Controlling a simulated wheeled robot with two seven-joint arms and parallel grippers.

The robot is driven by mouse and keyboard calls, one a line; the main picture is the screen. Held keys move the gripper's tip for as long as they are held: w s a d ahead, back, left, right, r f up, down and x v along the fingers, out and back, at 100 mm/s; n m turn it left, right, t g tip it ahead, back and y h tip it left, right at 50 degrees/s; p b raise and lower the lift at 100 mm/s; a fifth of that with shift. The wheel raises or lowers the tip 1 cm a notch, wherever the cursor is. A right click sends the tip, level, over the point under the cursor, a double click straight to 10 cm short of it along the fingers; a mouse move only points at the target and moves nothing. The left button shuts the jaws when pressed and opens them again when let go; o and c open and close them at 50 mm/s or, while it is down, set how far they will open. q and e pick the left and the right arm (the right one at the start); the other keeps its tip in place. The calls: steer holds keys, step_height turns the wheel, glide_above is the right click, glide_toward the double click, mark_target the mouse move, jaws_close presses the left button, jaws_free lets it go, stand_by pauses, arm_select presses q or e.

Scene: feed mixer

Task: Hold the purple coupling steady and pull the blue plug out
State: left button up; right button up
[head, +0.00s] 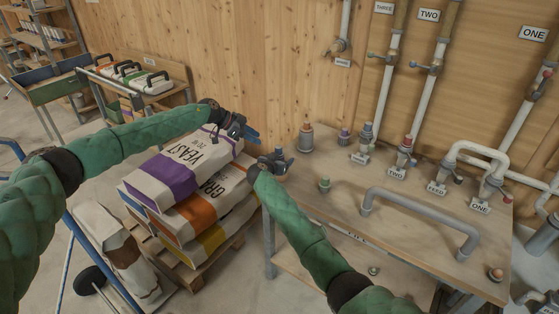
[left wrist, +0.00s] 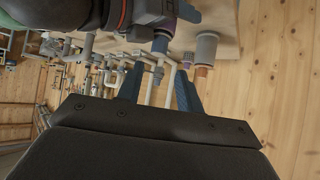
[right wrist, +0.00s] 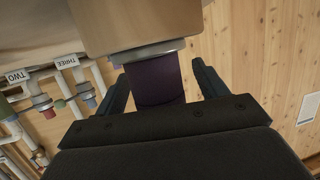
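The purple coupling (right wrist: 157,82) stands upright on a tan block, with a grey rim between them, in the right wrist view. My right gripper (right wrist: 160,78) is open, with one finger on each side of it; a gap shows at the right finger. In the head view that gripper (head: 280,160) is at the workbench's left end and mostly hides the coupling. The blue plug (left wrist: 160,44) shows at the coupling's end in the left wrist view. My left gripper (left wrist: 158,88) is open and empty, apart from the plug; in the head view it (head: 250,132) is up and left of the right one.
A wooden wall stands behind.

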steer(key=c, duration=1.1)
steer(key=shift+c, duration=0.2)
arm_select(q)
step_height(320, 180, up, 8)
steer(key=m+g+y, duration=0.2)
steer(key=y, duration=0.8)
glide_above(278, 147)
step_height(278, 147, down, 12)
steer(key=shift+w+r, duration=0.1)
steer(key=shift+w, duration=0.05)
jaws_close()
